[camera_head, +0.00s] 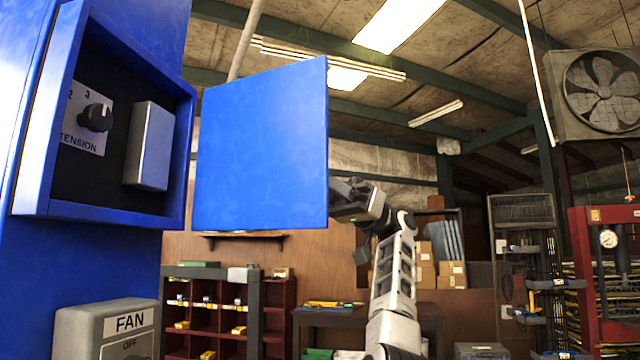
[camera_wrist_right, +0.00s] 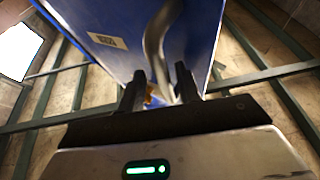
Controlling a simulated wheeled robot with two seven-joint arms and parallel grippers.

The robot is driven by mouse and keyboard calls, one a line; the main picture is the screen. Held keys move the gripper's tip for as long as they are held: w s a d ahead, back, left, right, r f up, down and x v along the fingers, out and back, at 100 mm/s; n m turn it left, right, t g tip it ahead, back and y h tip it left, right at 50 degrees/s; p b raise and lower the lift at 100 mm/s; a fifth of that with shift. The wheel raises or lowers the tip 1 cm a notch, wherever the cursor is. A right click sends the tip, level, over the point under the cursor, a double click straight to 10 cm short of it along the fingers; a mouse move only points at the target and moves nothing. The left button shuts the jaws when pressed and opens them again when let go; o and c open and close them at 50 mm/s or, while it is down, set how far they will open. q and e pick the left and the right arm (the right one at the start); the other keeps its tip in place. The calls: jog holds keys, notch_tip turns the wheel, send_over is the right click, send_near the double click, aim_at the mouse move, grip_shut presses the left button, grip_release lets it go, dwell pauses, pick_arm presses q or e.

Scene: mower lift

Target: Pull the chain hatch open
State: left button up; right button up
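The blue hatch door (camera_head: 262,148) stands swung out from the blue cabinet box (camera_head: 100,130) in the head view, its plain inner face towards me. The box is uncovered and shows a dark knob (camera_head: 96,117) on a plate ending in "TENSION" and a grey block (camera_head: 149,146). My right gripper (camera_head: 345,195) is at the door's outer edge, partly hidden behind it. In the right wrist view its two fingers (camera_wrist_right: 159,82) are close around a curved grey handle (camera_wrist_right: 156,45) on the hatch's outer face, which bears a pale label (camera_wrist_right: 107,40). My left gripper is not in view.
A grey FAN switch box (camera_head: 105,328) sits on the cabinet below the hatch. Shelves with small parts (camera_head: 212,312), a workbench (camera_head: 330,318), cardboard boxes (camera_head: 440,268) and a red frame with a gauge (camera_head: 600,270) stand farther back.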

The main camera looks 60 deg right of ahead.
jog(key=v, duration=0.7)
jog(key=shift+s+d, duration=0.25)
jog(key=shift+f, duration=0.1)
